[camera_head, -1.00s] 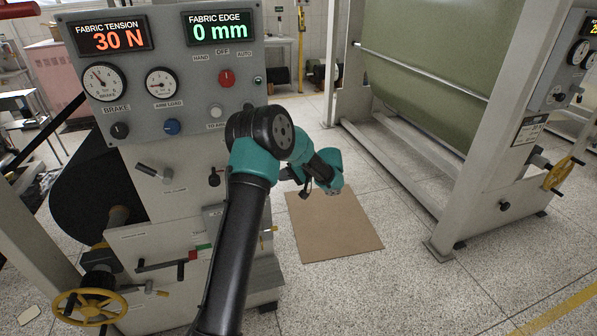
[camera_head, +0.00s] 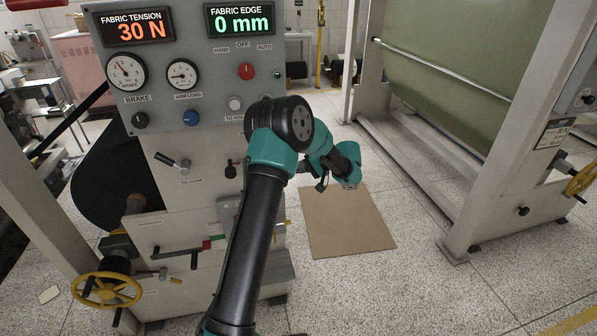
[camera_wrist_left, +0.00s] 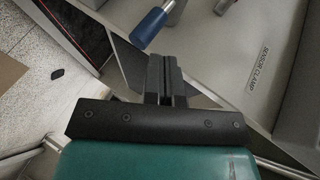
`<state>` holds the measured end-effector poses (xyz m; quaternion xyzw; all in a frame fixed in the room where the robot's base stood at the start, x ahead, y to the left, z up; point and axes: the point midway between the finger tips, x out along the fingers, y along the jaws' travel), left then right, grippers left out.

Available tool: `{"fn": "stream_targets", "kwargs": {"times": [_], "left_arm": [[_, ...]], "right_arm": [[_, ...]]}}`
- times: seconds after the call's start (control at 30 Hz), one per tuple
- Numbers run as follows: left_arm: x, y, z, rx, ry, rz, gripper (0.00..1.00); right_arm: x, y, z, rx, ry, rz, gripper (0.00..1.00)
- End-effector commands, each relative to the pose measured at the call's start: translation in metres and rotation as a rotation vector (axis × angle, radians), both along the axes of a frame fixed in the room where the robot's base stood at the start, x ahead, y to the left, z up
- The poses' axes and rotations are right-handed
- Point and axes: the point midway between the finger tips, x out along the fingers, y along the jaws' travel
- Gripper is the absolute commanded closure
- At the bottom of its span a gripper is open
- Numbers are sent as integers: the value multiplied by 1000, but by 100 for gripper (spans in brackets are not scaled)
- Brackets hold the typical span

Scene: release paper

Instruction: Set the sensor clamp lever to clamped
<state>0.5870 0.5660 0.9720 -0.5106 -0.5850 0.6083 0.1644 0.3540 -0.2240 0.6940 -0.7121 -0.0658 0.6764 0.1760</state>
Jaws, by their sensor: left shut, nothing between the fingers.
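The sensor clamp lever shows a blue handle (camera_wrist_left: 148,27) at the top of the left wrist view; its metal shaft runs out of the top edge. A "SENSOR CLAMP" label (camera_wrist_left: 262,66) is on the grey panel to the right. My left gripper (camera_wrist_left: 166,62) is shut and empty, with its fingertips just below the handle in the picture. I cannot tell whether they touch it. In the head view my left arm reaches up in front of the machine, and its fingers are hard to pick out. The blue handle cannot be made out there. My right gripper is not in view.
The grey control panel (camera_head: 160,78) carries gauges, knobs and displays. Below it are a short lever (camera_head: 172,160), a lower bar lever (camera_head: 173,252) and a yellow handwheel (camera_head: 106,290). A brown mat (camera_head: 345,225) lies on open floor, left of a green fabric roll frame (camera_head: 455,70).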

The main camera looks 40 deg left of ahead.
Motion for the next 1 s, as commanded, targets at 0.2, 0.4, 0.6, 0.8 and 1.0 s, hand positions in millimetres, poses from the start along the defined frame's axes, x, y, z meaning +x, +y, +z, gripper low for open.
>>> {"fn": "stream_targets", "kwargs": {"times": [0.2, 0.4, 0.6, 0.8, 1.0], "left_arm": [[10, -21, 28, 2, -3, -3, 100], [28, -53, 42, 1, -2, -3, 100], [41, -78, 53, 2, -1, -2, 100], [47, -88, 58, 2, -1, 0, 100], [47, -88, 58, 2, -1, 0, 100]], "right_arm": [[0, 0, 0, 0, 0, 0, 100], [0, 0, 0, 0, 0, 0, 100], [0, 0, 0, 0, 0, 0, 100], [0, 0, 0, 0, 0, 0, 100], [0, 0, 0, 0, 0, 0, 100]]}}
